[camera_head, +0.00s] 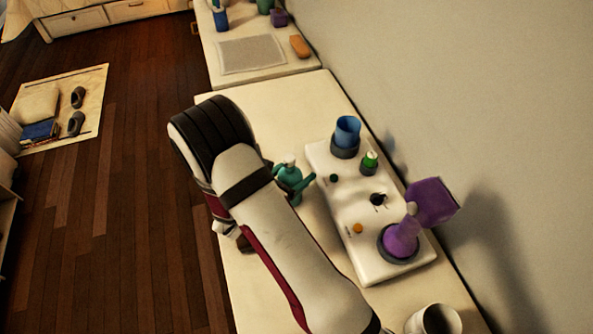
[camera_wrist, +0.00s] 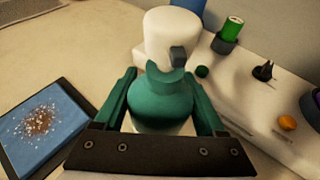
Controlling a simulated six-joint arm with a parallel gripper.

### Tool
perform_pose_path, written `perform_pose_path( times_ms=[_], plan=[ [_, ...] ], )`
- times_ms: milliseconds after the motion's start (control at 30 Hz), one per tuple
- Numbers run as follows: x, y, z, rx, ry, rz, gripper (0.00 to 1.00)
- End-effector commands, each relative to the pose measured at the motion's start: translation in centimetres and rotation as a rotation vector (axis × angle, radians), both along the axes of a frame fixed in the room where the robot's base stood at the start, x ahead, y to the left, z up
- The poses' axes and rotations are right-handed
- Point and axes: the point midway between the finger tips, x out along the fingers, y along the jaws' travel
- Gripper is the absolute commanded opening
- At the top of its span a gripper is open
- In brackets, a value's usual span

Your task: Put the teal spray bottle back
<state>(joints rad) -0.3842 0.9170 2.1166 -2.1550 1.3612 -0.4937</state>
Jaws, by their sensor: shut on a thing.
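The teal spray bottle (camera_wrist: 162,104), with a white top, is between the two fingers of my gripper (camera_wrist: 161,78) in the wrist view. The gripper is shut on it. In the head view the bottle (camera_head: 287,174) shows just left of the white organiser board (camera_head: 318,157), partly hidden by my arm. Whether its base touches the surface cannot be told. The board (camera_wrist: 235,77) lies to the right of the bottle in the wrist view.
A blue pad with crumbs (camera_wrist: 42,123) lies left of the gripper. A white cup (camera_head: 436,320) stands at the near edge.

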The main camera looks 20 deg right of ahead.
Motion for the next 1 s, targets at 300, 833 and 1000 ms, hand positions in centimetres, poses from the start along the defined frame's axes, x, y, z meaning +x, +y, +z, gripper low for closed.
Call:
perform_pose_path(
  times_ms=[300,833,1000],
  plan=[
    [0.0,0.0,-0.2,0.0,0.0,0.001,0.81],
    [-1.3,2.1,1.1,0.0,0.0,0.006,1.0],
    [-3.7,5.3,2.8,0.001,-0.001,0.007,1.0]
  ],
)
